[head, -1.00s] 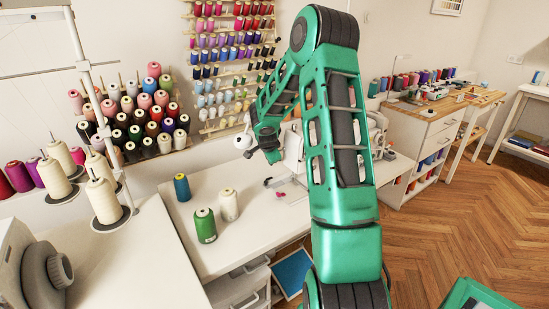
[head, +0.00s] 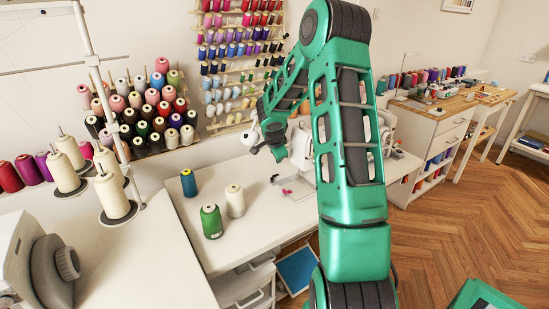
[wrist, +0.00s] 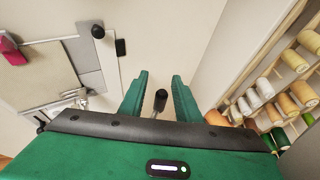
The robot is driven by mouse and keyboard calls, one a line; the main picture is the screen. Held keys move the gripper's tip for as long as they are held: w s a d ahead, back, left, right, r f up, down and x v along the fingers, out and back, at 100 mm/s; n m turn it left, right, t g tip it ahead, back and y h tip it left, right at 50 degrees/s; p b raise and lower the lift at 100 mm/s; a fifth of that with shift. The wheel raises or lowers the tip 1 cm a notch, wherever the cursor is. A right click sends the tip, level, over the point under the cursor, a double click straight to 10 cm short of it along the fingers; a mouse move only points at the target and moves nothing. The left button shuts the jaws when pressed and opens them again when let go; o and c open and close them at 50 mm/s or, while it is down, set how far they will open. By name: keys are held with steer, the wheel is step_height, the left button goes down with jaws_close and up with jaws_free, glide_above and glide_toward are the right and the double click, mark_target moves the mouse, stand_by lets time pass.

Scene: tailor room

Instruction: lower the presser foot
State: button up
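The white sewing machine (head: 302,148) stands on the white table, largely hidden behind my arm in the head view. Its bed plate shows in the wrist view (wrist: 72,68), at the left. My gripper (wrist: 159,88) is open, its two green fingers apart. A small dark-knobbed lever (wrist: 160,101) shows between the fingers; I cannot tell whether they touch it. Another dark round knob (wrist: 98,31) is farther up and left. A small metal part (wrist: 84,97) lies left of the fingers; I cannot tell whether it is the presser foot.
Blue (head: 188,183), green (head: 211,221) and cream (head: 235,201) thread cones stand on the white table (head: 262,225). A pink item (head: 287,191) lies by the machine. Spool racks (head: 234,60) hang on the wall behind my arm. Wooden rack pegs are at the right in the wrist view.

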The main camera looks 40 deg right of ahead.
steer(key=v, duration=0.9)
steer(key=shift+s+a+r, duration=0.15)
steer(key=shift+a+r, duration=0.1)
steer(key=s+a+r+n+g+y, duration=0.2)
steer(key=s+a+n, duration=0.2)
steer(key=s, duration=0.9)
steer(key=s+a+r+n+g+y, duration=0.1)
steer(key=s+a+r+n, duration=0.1)
steer(key=s+a+n, duration=0.3)
steer(key=s+a+r+n+g+y, duration=0.2)
steer(key=s+a+n, duration=0.3)
steer(key=s, duration=1.5)
steer(key=a, duration=0.4)
steer(key=shift+s+a+g+y, duration=0.3)
steer(key=shift+s, duration=0.05)
